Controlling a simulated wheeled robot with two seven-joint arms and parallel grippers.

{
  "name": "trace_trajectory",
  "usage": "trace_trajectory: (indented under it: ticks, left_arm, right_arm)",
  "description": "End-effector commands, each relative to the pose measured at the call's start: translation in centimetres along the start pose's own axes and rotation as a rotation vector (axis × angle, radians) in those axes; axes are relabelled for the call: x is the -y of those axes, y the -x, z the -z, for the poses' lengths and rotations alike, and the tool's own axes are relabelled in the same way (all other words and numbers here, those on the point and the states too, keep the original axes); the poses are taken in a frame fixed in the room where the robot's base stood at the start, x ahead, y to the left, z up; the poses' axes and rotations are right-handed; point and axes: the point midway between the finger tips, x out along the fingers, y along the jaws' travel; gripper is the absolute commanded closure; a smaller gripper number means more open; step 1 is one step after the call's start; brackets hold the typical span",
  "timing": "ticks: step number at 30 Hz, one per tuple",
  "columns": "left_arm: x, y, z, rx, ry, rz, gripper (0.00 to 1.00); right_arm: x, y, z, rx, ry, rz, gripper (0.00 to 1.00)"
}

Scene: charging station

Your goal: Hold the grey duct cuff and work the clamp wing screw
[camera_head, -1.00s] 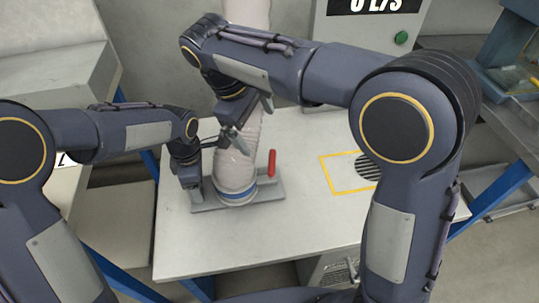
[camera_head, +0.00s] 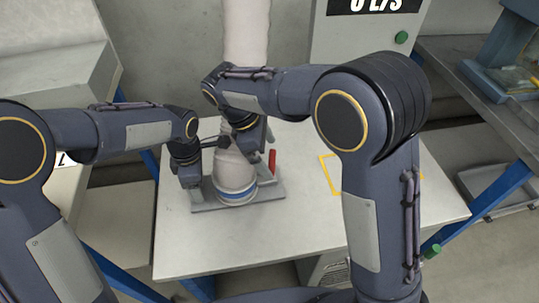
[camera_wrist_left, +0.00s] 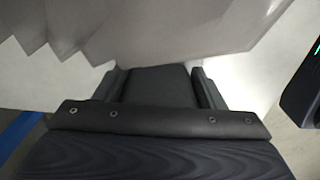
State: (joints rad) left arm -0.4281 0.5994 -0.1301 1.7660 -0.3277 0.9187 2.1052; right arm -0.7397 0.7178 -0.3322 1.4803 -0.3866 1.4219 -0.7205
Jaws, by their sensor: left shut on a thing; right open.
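The pale ribbed duct (camera_head: 246,35) comes down to a grey base plate (camera_head: 265,194) on the table. Its lower end, the grey duct cuff (camera_head: 236,180), stands upright with a blue band around its foot. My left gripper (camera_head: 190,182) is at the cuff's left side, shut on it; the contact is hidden. In the left wrist view its dark fingers (camera_wrist_left: 160,85) reach under a pale grey folded surface. My right gripper (camera_head: 254,143) is open at the duct's right side, above the plate; its fingers are partly hidden. I cannot make out the wing screw.
A red upright handle (camera_head: 272,161) stands on the plate's right end, close to my right gripper. A grey box with a display (camera_head: 375,8) and a green button (camera_head: 401,37) is behind. The table's front (camera_head: 240,245) is clear. A yellow-outlined area (camera_head: 331,175) is partly covered by my right arm.

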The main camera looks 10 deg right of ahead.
Motion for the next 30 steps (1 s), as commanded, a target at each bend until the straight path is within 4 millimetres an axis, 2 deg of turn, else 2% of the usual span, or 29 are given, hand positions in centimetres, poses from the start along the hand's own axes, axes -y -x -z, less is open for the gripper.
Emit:
trace_trajectory:
  ticks: [6,15,25,30]
  left_arm:
    - [0.0,0.0,0.0,0.001,0.000,-0.001,0.67]
    - [0.0,0.0,0.0,0.001,0.000,-0.001,0.67]
    - [0.0,0.0,0.0,0.001,0.000,-0.001,0.67]
    - [0.0,0.0,0.0,0.000,0.000,-0.001,0.67]
  right_arm:
    - [0.0,-1.7,0.0,0.000,0.000,0.000,0.05]
    - [0.0,-1.9,0.0,0.000,0.000,0.000,0.07]
    - [0.0,-1.9,0.0,-0.001,0.000,-0.001,0.50]
    - [0.0,-1.9,0.0,-0.001,-0.007,0.002,0.51]
